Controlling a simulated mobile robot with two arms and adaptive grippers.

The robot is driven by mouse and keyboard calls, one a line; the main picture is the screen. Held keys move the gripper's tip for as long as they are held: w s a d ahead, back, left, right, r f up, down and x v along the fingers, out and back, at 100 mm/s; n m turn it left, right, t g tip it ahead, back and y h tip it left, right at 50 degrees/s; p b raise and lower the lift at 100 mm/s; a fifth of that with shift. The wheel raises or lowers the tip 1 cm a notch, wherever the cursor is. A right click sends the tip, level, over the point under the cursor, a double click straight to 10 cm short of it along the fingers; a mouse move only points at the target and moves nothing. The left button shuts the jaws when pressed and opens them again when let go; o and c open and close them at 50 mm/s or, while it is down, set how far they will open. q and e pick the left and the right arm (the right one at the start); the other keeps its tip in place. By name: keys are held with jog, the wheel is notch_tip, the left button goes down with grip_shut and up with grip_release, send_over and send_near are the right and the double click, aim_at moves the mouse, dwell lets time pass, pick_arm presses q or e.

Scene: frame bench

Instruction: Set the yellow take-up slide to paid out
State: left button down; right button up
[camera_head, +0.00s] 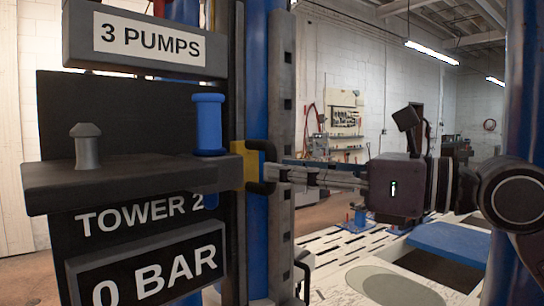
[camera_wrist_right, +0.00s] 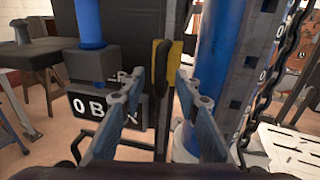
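The yellow take-up slide (camera_head: 250,158) sits on the side of the dark tower, beside the blue column, with a black pull handle (camera_head: 268,176) on its front. In the right wrist view the yellow slide (camera_wrist_right: 176,54) and its upright black handle (camera_wrist_right: 161,63) show straight ahead. My right gripper (camera_head: 282,174) reaches in from the right with its tips at the handle. In the wrist view its fingers (camera_wrist_right: 158,82) are apart, with the handle lined up in the gap; I cannot tell whether they touch it. My left gripper is not in view.
A dark shelf (camera_head: 120,183) with a grey knob (camera_head: 86,148) and a blue spool-shaped cylinder (camera_head: 208,124) stands left of the slide. Signs read "3 PUMPS" (camera_head: 150,40) and "0 BAR" (camera_head: 155,275). A chain (camera_wrist_right: 277,75) hangs right of the blue column (camera_wrist_right: 222,60).

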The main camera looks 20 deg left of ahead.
aim_at(271, 186)
jog(key=shift+p+x, duration=0.6)
jog(key=shift+x, duration=1.25)
grip_shut()
jog(key=shift+d+r, duration=0.1)
